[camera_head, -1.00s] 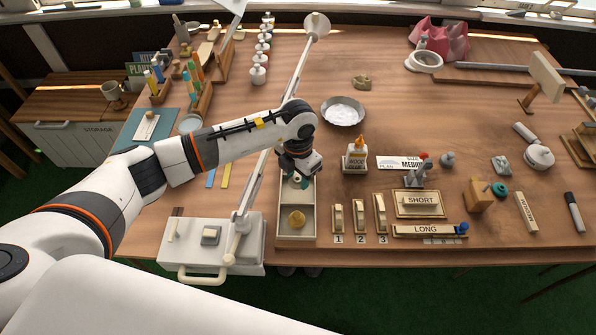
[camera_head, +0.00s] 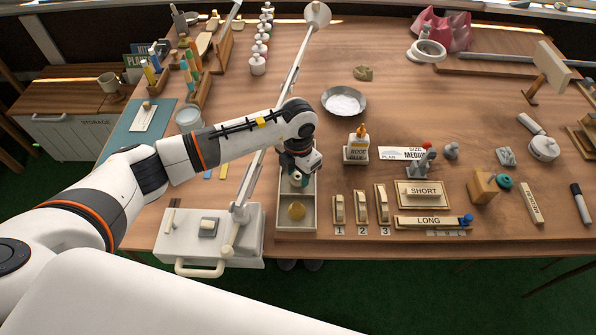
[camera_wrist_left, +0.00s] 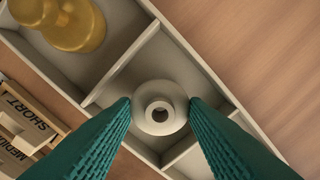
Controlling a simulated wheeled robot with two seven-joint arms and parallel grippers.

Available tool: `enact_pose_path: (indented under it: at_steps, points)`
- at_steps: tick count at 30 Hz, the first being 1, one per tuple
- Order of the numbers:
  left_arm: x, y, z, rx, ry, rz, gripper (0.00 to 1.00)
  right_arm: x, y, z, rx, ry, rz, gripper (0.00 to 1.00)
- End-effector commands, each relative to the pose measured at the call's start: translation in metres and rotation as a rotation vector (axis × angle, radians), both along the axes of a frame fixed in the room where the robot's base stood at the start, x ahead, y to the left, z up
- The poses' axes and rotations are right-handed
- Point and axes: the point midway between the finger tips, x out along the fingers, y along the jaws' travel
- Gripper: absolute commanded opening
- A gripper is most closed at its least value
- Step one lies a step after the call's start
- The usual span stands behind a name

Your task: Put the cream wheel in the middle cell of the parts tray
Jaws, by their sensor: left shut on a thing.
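The cream wheel (camera_wrist_left: 160,108) is round with a raised hub and a dark centre hole. My left gripper (camera_wrist_left: 160,106) is shut on it, one green finger on each side. In the left wrist view the wheel is over or in the tray's middle cell; its exact height above the floor is hard to tell. The parts tray (camera_head: 282,216) is a pale, long box with dividers on the table. A brass-coloured knob-like part (camera_wrist_left: 75,22) lies in the neighbouring cell, and shows in the head view (camera_head: 296,211). My left gripper (camera_head: 299,172) partly covers the tray's middle there. My right gripper is not seen.
A white box with a handle (camera_head: 210,236) stands left of the tray, with a lamp arm (camera_head: 270,130) rising beside it. Numbered wooden blocks (camera_head: 360,208) stand close to the right.

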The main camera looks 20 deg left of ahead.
Motion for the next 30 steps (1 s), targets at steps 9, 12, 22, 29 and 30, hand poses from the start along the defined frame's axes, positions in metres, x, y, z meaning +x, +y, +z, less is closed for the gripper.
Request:
enact_pose_path:
  at_steps: [9,12,22,29,30]
  points:
    - [0.0002,0.0004,-0.0056,0.000,0.000,0.001,0.19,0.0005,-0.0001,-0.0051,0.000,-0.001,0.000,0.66]
    - [0.0002,0.0004,-0.0071,0.000,0.000,0.001,0.19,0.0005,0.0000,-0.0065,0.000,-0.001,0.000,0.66]
    - [0.0001,0.0004,-0.0097,0.000,0.000,0.001,0.55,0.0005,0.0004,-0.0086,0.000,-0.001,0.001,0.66]
    - [0.0001,0.0003,-0.0098,0.000,0.000,0.001,0.66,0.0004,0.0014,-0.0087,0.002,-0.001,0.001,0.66]
    - [0.0001,0.0003,-0.0098,0.000,0.000,0.001,0.66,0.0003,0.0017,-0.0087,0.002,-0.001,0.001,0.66]
